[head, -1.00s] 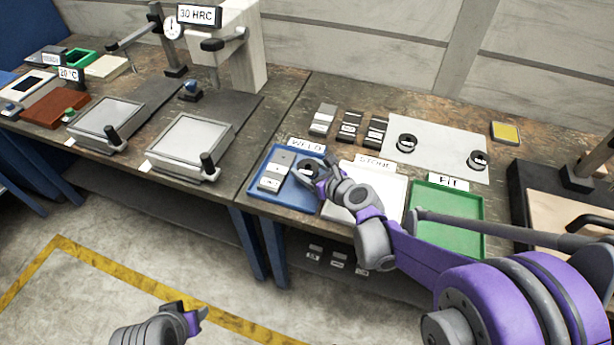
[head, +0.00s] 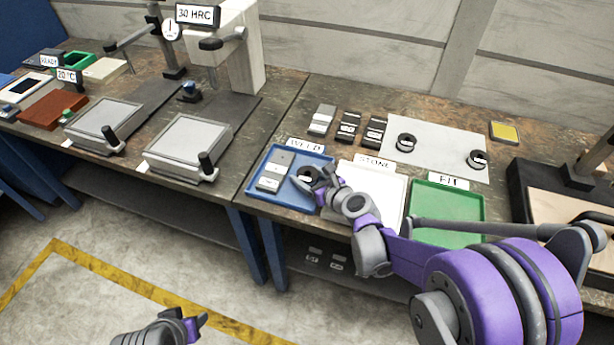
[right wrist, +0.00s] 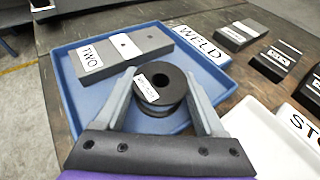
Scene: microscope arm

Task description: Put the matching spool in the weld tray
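A black spool (right wrist: 160,88) with a small white label, too blurred to read, is between the fingers of my right gripper (right wrist: 160,78). The fingers lie against both its sides, over the tray's right part. In the head view this spool (head: 308,174) looks low in the tray; contact with its floor is unclear. Two other black spools (head: 406,142) (head: 477,159) stand on a white sheet. My left gripper (head: 196,323) is low, away from the bench, its fingers unclear.
A grey block marked TWO (right wrist: 125,52) lies in the weld tray beside the spool. The white STONE tray (head: 385,190) and green FIT tray (head: 448,212) stand to the right. Several blocks (head: 348,126) stand behind the trays.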

